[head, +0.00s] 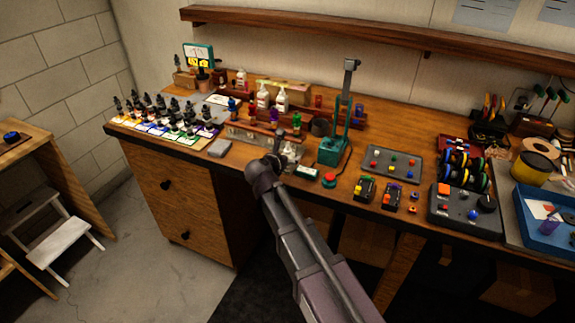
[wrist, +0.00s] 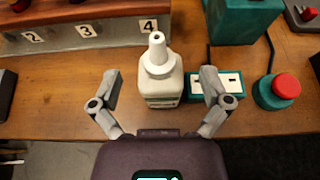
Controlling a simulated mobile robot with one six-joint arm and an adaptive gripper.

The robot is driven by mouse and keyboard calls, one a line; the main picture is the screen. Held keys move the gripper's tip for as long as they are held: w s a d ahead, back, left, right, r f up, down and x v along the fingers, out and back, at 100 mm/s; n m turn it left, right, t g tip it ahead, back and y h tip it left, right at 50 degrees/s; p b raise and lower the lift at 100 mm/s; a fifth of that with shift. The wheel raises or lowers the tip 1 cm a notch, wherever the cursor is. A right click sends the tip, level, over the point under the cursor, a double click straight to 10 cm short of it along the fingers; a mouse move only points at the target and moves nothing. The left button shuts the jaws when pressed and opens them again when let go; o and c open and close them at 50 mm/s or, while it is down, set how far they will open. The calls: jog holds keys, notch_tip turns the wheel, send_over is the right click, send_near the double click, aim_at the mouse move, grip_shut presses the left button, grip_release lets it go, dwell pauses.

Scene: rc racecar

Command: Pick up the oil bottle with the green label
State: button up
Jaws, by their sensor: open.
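A cream bottle with a white nozzle cap (wrist: 160,82) stands upright on the bench in the wrist view, just beyond and between my spread fingers. Only a thin strip of its label shows low on its front, with a faint greenish tint. My gripper (wrist: 162,84) is open and empty, one finger on each side of the bottle's line and apart from it. In the head view this bottle (head: 291,155) is partly hidden behind my gripper (head: 276,160). Similar white bottles (head: 262,98) (head: 282,99) stand farther back; their label colours are too small to tell.
Close right of the bottle lies a teal block with a white top (wrist: 217,84), then a red button on a teal base (wrist: 278,90). Bare wood (wrist: 60,85) lies left of the bottle.

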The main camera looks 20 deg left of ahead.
jog(key=shift+w+f, duration=0.2)
jog(key=shift+w, duration=0.35)
jog(key=c, duration=1.2)
